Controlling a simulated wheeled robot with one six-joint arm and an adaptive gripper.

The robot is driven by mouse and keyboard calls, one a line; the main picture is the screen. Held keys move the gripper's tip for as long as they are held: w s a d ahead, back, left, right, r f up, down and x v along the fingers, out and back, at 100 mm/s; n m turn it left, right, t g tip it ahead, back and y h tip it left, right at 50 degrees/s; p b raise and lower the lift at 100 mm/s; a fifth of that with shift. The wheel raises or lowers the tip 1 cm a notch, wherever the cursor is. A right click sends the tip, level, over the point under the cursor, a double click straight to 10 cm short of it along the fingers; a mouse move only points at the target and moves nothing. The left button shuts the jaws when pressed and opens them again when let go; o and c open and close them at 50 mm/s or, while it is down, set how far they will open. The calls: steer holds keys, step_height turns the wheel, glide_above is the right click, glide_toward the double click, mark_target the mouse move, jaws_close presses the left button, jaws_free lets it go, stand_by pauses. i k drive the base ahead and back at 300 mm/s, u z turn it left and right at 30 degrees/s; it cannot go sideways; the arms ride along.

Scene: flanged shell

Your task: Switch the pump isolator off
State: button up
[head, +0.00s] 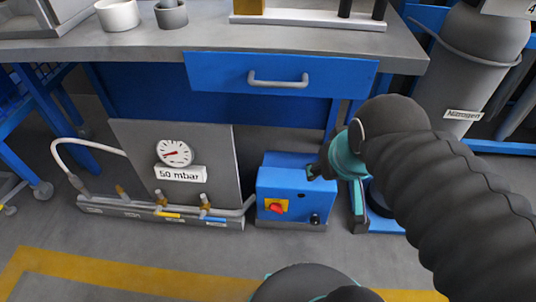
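The pump isolator (277,207) is a red rotary knob on a yellow plate. It is on the lower left of the front of a blue box (296,184) on the floor under the bench. The knob looks slightly tilted, but it is too small to tell its set position. My gripper (313,173) shows as a small dark shape beside the box's upper right, above and to the right of the knob and apart from it. Its fingers are too small and dark to tell whether they are open or shut.
Left of the box stands a grey panel with a gauge (175,153) marked 50 mbar, above a pipe manifold (160,210) with valves. A bench drawer (280,72) with a handle overhangs behind. A nitrogen cylinder (470,70) stands right. Floor in front is partly clear.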

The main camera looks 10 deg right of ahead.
mark_target(276, 207)
steer(key=z, duration=1.55)
steer(key=k, duration=0.95)
steer(key=u, duration=1.1)
